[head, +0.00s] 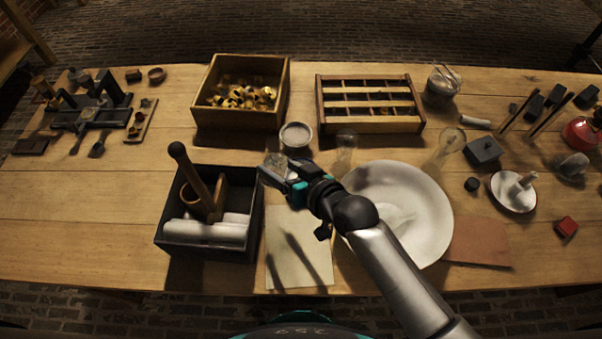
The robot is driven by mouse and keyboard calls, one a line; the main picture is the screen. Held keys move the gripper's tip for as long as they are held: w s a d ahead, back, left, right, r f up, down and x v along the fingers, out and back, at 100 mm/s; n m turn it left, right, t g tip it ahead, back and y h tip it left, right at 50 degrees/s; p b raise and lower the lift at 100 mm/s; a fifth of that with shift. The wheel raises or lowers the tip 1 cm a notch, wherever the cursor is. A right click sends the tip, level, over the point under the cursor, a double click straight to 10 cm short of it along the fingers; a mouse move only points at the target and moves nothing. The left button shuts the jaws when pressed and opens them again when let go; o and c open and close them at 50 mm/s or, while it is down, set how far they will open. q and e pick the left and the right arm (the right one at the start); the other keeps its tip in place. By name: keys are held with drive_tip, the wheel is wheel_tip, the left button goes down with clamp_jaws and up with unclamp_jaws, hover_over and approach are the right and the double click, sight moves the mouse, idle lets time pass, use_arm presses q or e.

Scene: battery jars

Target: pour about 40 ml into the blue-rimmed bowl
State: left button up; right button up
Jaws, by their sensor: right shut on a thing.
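My right gripper (272,177) is shut on a small clear glass vessel (277,160); how full it is cannot be told. It is held between the black box and the large white bowl, just in front of a small round pot (296,136) with a pale inside. The large white bowl (436,205) is right of the gripper, partly hidden by my right arm, with a pale shape inside. No blue rim can be made out clearly on any bowl. My left gripper is not in view.
A black box (165,215) with white rolls and a wooden handle stands left of the gripper. A wooden crate (203,85) of brass pieces and a slotted rack (368,126) stand behind. Glass flasks stand beyond the bowl. A pale sheet (290,270) lies in front.

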drive_tip(key=f+b, duration=0.1)
drive_tip(key=m+b, duration=0.1)
drive_tip(key=b, duration=0.1)
drive_tip(key=shift+w+d+f+g+y, duration=0.3)
drive_tip(key=shift+w+d+f, duration=0.1)
drive_tip(key=shift+w+d+r, duration=0.15)
drive_tip(key=shift+w+d+m+g+y+b, duration=0.35)
drive_tip(key=shift+m+b, duration=0.25)
drive_tip(key=shift+b, duration=0.25)
drive_tip(key=shift+m+g+y+b, duration=0.4)
drive_tip(key=shift+m+b, duration=0.4)
drive_tip(key=shift+b, duration=0.25)
drive_tip(key=shift+s+m+y+b, duration=0.1)
drive_tip(key=shift+m+y+b, duration=0.2)
drive_tip(key=shift+y+b, duration=0.1)
drive_tip(key=shift+f+b, duration=0.2)
drive_tip(key=shift+b, duration=0.1)
drive_tip(key=shift+f+m+y+b, duration=0.2)
drive_tip(key=shift+m+y+b, duration=0.15)
drive_tip(key=shift+m+b, duration=0.2)
drive_tip(key=shift+r+m+g, duration=0.25)
drive_tip(key=shift+g, duration=0.1)
